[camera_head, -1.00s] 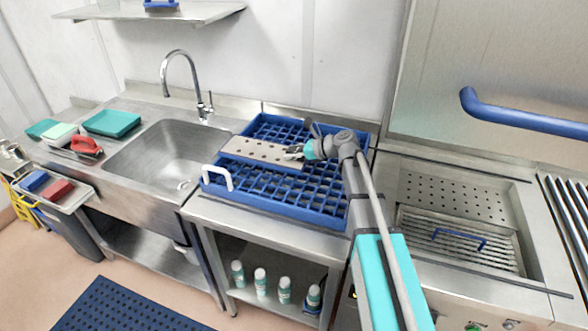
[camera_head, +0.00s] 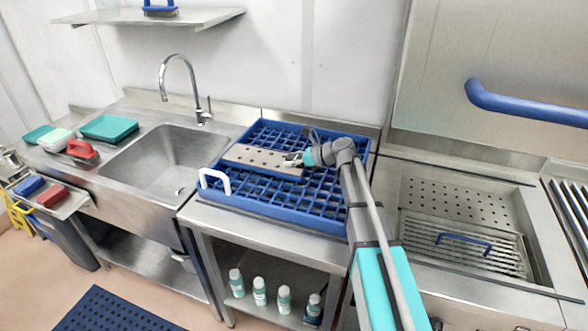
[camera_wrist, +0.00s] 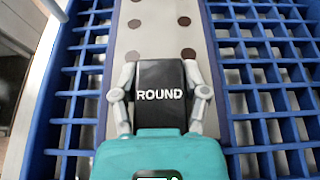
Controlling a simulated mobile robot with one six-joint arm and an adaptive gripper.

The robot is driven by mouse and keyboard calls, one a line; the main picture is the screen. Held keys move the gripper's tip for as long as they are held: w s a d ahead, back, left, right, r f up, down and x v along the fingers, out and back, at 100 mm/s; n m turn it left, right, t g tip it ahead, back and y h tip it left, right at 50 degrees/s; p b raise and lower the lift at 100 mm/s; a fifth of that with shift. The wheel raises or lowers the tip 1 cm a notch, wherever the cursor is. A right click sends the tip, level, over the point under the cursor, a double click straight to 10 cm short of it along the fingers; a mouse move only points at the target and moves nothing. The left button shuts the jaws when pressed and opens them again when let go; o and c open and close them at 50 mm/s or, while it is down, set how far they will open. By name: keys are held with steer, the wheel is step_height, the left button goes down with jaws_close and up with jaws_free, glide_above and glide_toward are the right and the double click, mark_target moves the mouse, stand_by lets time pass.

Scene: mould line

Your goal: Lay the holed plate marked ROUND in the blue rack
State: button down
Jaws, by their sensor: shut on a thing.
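The holed plate (camera_head: 262,160), grey with dark round holes, lies flat across the blue rack (camera_head: 272,208), which has a grid floor. In the wrist view the plate (camera_wrist: 160,38) runs away from me between the rack's blue grids (camera_wrist: 252,71). Its black end tab (camera_wrist: 160,108) reads ROUND. My gripper (camera_head: 296,159) is shut on this tab at the plate's right end; its two fingers also show in the wrist view (camera_wrist: 160,84). I cannot tell whether the plate rests on the grid or hangs just above it.
A sink (camera_head: 165,160) with a tall tap (camera_head: 180,75) is left of the rack. The rack's white handle (camera_head: 214,181) stands at its left front. A slatted basin (camera_head: 465,240) lies to the right. Several bottles (camera_head: 259,291) stand on the shelf below.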

steer(key=shift+w+f+b, duration=0.15)
steer(key=shift+f+b, duration=1.35)
steer(key=shift+f, duration=0.2)
steer(key=shift+f, duration=0.1)
steer(key=shift+c, duration=0.5)
jaws_free()
steer(key=shift+d+r+p, duration=0.3)
steer(key=shift+d+r, duration=0.05)
steer(key=p+v, duration=0.3)
steer(key=v, duration=0.7)
steer(key=shift+a+p, duration=0.1)
steer(key=shift+p, duration=0.25)
steer(key=shift+s+d+r, duration=0.15)
steer(key=shift+s+d, duration=0.2)
steer(key=shift+d, duration=0.3)
